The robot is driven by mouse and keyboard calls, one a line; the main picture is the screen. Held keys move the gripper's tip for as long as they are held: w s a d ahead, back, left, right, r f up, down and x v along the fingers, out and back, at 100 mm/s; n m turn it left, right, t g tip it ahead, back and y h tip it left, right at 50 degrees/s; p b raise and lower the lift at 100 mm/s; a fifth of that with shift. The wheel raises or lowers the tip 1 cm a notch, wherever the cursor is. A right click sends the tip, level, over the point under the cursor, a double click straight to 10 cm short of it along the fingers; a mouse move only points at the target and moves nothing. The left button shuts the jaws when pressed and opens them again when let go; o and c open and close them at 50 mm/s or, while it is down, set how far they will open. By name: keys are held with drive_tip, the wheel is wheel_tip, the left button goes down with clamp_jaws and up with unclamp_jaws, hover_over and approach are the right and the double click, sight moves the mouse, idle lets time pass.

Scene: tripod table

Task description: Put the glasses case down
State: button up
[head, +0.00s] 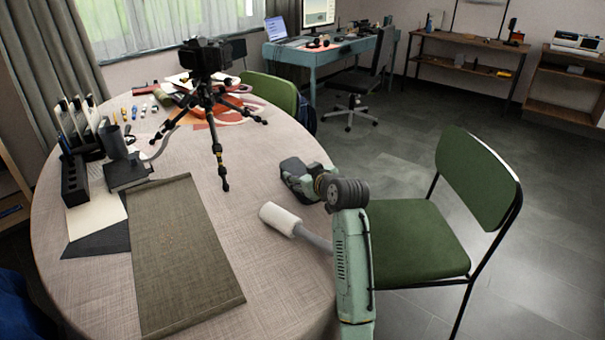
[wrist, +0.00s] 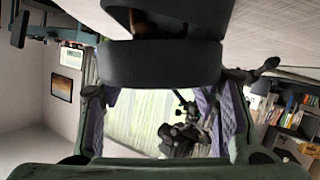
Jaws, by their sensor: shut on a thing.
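My gripper (head: 303,183) is at the right edge of the round table (head: 262,262) in the head view. It is shut on the dark glasses case (head: 292,166). In the wrist view the case (wrist: 160,65) is a dark, rounded block across the upper middle, close to the camera. The pale table surface (wrist: 270,28) fills the top of that view, which is upside down. The case is at or just above the table edge; I cannot tell whether it touches. My gripper and arm hide part of it.
A white cylinder with a grey handle (head: 280,218) lies near my arm. A tripod with a camera (head: 208,85) stands at the back of the table. A dark mat (head: 185,250) lies in front. A green chair (head: 415,240) is at right.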

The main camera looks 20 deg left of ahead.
clamp_jaws()
drive_tip(key=o, duration=1.8)
unclamp_jaws()
drive_tip(key=shift+f, duration=0.1)
drive_tip(key=shift+c, duration=0.2)
drive_tip(key=b+v, duration=0.2)
drive_tip(key=v, duration=1)
drive_tip(key=shift+d, duration=0.1)
